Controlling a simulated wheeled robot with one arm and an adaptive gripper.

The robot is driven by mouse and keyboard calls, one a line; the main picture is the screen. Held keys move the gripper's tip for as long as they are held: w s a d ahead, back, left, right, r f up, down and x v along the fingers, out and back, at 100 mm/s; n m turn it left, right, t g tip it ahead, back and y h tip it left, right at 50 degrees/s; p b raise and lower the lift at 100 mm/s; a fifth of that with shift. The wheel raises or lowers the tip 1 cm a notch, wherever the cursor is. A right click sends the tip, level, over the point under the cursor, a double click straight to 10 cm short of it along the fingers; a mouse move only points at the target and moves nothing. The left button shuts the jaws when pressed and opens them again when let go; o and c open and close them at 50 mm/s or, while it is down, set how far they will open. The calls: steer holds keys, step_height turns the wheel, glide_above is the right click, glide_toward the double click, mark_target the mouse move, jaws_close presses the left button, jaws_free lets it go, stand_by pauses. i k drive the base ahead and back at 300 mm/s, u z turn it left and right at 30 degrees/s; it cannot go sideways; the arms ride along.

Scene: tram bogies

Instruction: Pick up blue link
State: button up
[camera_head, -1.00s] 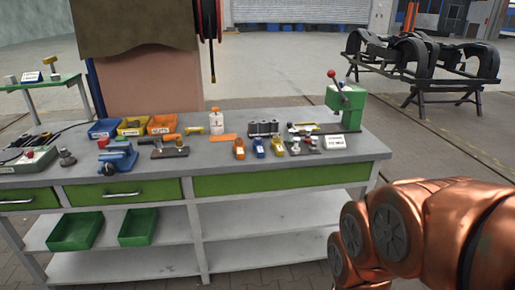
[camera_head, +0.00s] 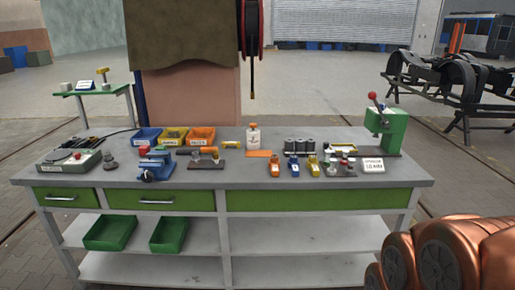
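A small blue link (camera_head: 293,166) stands on the workbench top, right of the middle and near the front edge. An orange link (camera_head: 275,166) is just to its left and a yellow link (camera_head: 313,166) just to its right. The three stand in a row, close together but apart. Nothing covers the blue link. Part of my copper-coloured arm shows at the lower right, in front of the bench. My gripper is outside the picture.
The grey workbench (camera_head: 240,178) has green drawers. Behind the links are dark cylinders (camera_head: 300,146); to their right are a small rack (camera_head: 340,168), a white sign (camera_head: 373,165) and a green lever press (camera_head: 384,122). A blue vise (camera_head: 154,168) and bins (camera_head: 172,136) stand left.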

mark_target(294, 167)
steer(key=u, duration=0.55)
steer(key=k, duration=1.3)
steer(key=z, duration=0.2)
steer(key=i, duration=0.65)
steer(key=z, duration=1.05)
steer(key=i, duration=1.2)
steer(key=u, duration=0.5)
steer(key=i, duration=0.85)
steer(key=u, duration=1.35)
steer(key=i, duration=0.25)
steer(key=u, duration=0.2)
